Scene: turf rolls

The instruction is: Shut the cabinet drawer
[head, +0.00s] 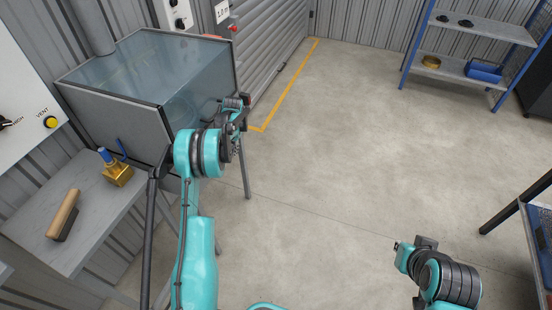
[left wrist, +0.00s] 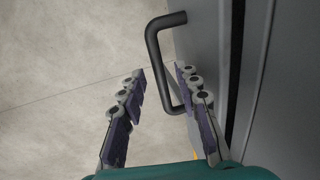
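The grey cabinet (head: 110,122) with a glassy top stands at the left in the head view. A black bar handle (left wrist: 153,58) is fixed to a grey panel (left wrist: 210,40) in the left wrist view. I cannot tell how far any drawer stands out. My left gripper (head: 240,103) is at the cabinet's right side and hides part of it. In the left wrist view the left gripper (left wrist: 160,70) is open, its fingers apart on either side of the handle's bar; contact is unclear. My right gripper (head: 405,250) is over bare floor at the lower right, its fingers too small to read.
A blue-framed shelf (head: 480,30) stands at the back right. A table edge (head: 530,235) is at the right. The middle floor is clear.

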